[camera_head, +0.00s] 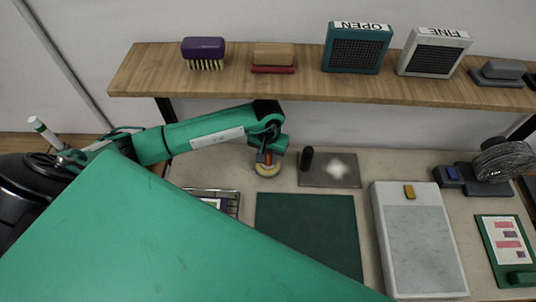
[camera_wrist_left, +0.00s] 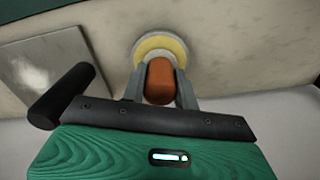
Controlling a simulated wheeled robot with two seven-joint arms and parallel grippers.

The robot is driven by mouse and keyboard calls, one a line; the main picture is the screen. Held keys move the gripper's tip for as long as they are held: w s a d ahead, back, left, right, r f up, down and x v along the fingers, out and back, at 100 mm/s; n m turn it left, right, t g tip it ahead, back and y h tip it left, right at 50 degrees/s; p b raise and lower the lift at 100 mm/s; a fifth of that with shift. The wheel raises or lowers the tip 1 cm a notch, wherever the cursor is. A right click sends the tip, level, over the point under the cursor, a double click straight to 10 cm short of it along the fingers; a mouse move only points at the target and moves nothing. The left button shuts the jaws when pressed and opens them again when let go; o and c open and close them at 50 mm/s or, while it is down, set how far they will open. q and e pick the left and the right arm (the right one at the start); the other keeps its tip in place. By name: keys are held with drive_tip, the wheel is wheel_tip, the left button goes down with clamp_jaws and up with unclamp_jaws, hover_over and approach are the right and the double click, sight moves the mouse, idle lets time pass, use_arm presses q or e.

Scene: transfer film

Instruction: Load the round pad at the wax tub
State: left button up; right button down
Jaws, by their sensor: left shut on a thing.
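The round pad (camera_head: 267,170) is a pale yellow disc with an orange-brown handle (camera_wrist_left: 160,82). My left gripper (camera_head: 268,158) is shut on that handle, and the pad is below the fingers. In the left wrist view the pad (camera_wrist_left: 160,44) shows beyond the fingers (camera_wrist_left: 161,78), over the pale bench. I cannot tell whether it touches the bench. A grey metal plate (camera_head: 318,178) with a whitish patch lies to its right, with a dark upright cylinder (camera_head: 307,158) at its left side. I cannot make out a wax tub for certain. My right gripper is not in view.
A wooden shelf (camera_head: 220,90) at the back holds brushes and blocks marked OPEN and FINE. On the bench are a dark green mat (camera_head: 310,228), a pale grey slab (camera_head: 420,240), a wire-caged device (camera_head: 500,160) and a green board (camera_head: 500,235). My green arm hides the front left.

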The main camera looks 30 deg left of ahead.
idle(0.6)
use_arm(q)
drive_tip(key=shift+f+b, duration=0.15)
drive_tip(key=shift+b, duration=0.35)
idle(0.9)
drive_tip(key=shift+r+p, duration=0.4)
drive_tip(key=shift+r, duration=0.8)
drive_tip(key=shift+r+p, duration=0.6)
drive_tip(key=shift+r, duration=1.8)
drive_tip(key=shift+f, duration=0.1)
